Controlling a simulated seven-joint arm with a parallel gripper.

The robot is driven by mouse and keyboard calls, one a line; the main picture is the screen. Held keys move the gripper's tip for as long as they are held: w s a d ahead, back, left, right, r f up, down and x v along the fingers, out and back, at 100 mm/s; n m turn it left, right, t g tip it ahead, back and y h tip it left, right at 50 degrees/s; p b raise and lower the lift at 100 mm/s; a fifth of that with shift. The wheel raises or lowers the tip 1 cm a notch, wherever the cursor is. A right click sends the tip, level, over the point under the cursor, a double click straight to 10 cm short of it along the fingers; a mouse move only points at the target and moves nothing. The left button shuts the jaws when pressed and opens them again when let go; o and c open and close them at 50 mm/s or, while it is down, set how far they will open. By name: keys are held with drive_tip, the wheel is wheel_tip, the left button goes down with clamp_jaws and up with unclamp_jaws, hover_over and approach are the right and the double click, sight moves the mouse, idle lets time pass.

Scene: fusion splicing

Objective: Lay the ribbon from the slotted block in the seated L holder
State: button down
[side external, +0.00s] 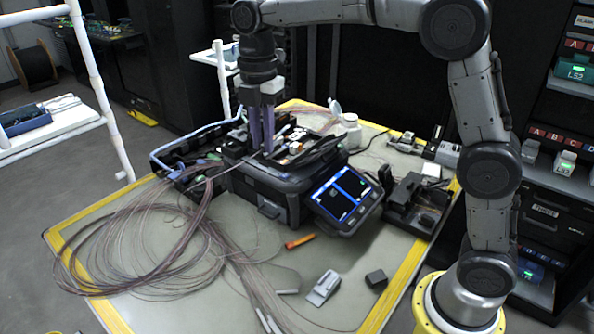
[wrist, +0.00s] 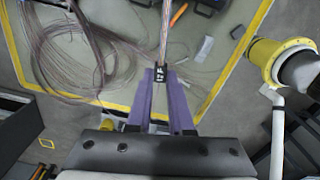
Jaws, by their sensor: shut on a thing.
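My gripper (side external: 262,148) points down over the fusion splicer (side external: 262,188), with its purple fingers low at the splicer's top left part. In the wrist view the fingers (wrist: 160,75) are closed on a small black piece with a white mark, at the near end of a thin multicoloured ribbon (wrist: 167,30). The ribbon runs away from the fingertips toward the top of the picture. The side view is too small to show the ribbon's end between the fingers. The seated L holder is not clearly told apart, and I cannot identify the slotted block.
Loose fibre coils (side external: 130,245) cover the left of the mat. The splicer's screen (side external: 342,195) tilts out at its front right. An orange tool (side external: 300,241) and a grey-white device (side external: 323,288) lie in front. A black tray (side external: 412,205) stands at the right.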

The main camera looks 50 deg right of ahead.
drive_tip(key=w+d+f, duration=0.1)
drive_tip(key=w+d, duration=0.5)
drive_tip(key=w, duration=0.3)
drive_tip(key=m, duration=0.2)
hover_over(262, 165)
wheel_tip(262, 165, down, 7)
drive_tip(key=shift+a+f, duration=0.1)
drive_tip(key=shift+f, duration=3.25)
drive_tip(key=shift+f, duration=0.25)
drive_tip(key=c, duration=0.7)
unclamp_jaws()
drive_tip(key=shift+c, duration=0.2)
wheel_tip(262, 165, up, 14)
drive_tip(key=shift+f, duration=0.15)
